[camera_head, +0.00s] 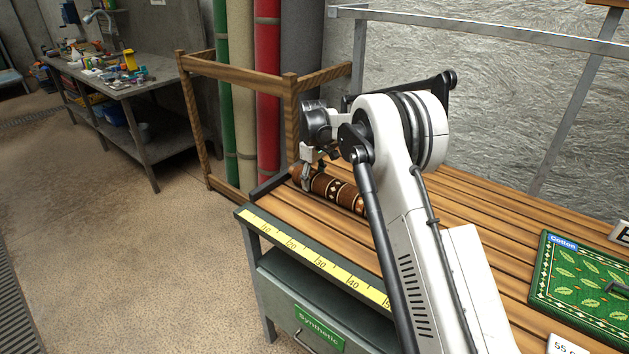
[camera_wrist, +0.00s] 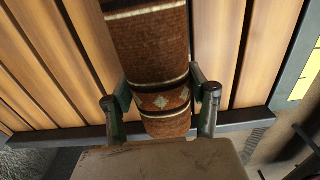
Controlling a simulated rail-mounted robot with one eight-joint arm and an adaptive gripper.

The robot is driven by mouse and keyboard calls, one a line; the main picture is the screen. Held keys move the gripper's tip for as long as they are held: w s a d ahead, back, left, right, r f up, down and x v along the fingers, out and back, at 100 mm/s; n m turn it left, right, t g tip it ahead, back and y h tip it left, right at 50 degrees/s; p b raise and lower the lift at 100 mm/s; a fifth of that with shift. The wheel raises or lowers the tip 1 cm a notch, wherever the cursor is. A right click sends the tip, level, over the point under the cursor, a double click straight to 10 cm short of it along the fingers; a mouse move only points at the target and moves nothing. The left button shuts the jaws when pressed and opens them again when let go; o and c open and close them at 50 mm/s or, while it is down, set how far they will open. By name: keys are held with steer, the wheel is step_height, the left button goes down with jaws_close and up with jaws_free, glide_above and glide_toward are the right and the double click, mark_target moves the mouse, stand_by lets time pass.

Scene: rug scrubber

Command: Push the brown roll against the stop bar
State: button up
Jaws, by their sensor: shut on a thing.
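The brown roll (camera_head: 341,190), patterned with dark and cream bands, lies on the slatted table near its left end. It also shows in the wrist view (camera_wrist: 148,45), running up out of the picture. My gripper (camera_head: 313,176) is at the roll's left end, with one finger on each side of it in the wrist view (camera_wrist: 161,97), shut on it. The stop bar (camera_head: 268,184) is a dark bar along the table's left edge; it crosses the wrist view low down (camera_wrist: 65,137). The roll's end is close to the bar, but I cannot tell whether they touch.
A yellow measuring strip (camera_head: 305,257) runs along the table's front edge. A green leaf-patterned Cotton rug (camera_head: 580,285) lies at the right. A wooden rack (camera_head: 240,72) with upright green, beige and red rolls stands beyond the left end. My arm hides part of the table.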

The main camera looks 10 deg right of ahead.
steer(key=shift+w+a, duration=0.15)
steer(key=o, duration=1.4)
steer(key=shift+r, duration=0.1)
steer(key=o, duration=0.5)
steer(key=shift+a, duration=0.15)
steer(key=shift+c, duration=0.2)
steer(key=shift+r, duration=0.15)
step_height(320, 180, up, 12)
steer(key=shift+f, duration=0.2)
